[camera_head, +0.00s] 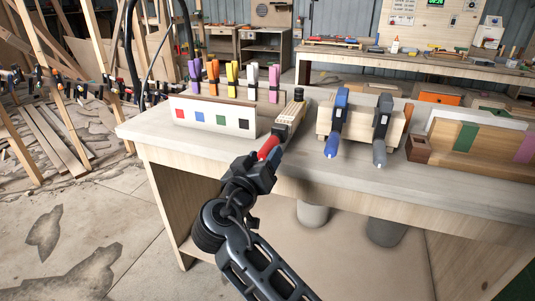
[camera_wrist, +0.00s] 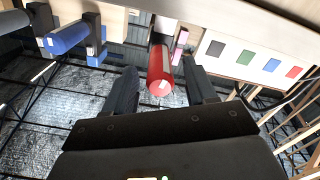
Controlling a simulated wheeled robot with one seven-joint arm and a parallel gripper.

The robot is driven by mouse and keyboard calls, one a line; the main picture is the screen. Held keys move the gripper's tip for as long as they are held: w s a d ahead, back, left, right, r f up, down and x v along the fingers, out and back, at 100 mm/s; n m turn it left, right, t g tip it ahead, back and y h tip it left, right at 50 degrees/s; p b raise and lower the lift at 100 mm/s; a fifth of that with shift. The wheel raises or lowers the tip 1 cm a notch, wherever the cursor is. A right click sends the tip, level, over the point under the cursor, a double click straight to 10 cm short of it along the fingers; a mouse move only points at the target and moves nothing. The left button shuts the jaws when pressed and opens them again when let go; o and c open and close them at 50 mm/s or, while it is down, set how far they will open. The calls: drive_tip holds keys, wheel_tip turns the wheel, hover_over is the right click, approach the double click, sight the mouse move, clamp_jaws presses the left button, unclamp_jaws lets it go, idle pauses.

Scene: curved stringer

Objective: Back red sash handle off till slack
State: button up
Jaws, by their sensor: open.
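The red sash handle (camera_head: 269,147) sticks out past the front edge of the bench, on a clamp with a light wooden part (camera_head: 290,115). In the wrist view the red handle (camera_wrist: 160,72) points toward the camera, with a pale mark on its end. My gripper (camera_head: 264,158) is at the handle's near end. In the wrist view my gripper (camera_wrist: 162,68) is open, one finger on each side of the handle, with a visible gap on both sides. The rest of the clamp is partly hidden behind the handle and my gripper.
A white board with coloured squares (camera_head: 185,116) stands left of the clamp. Blue (camera_head: 337,120) and grey (camera_head: 381,128) clamps hold a wooden block to the right. Several small coloured clamps stand behind the board (camera_head: 232,78). The bench's left front top (camera_head: 165,145) is clear.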

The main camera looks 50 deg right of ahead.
drive_tip(key=shift+v, duration=2.2)
drive_tip(key=b+v, duration=0.1)
drive_tip(key=v, duration=0.5)
drive_tip(key=shift+a, duration=0.3)
drive_tip(key=shift+s, duration=0.1)
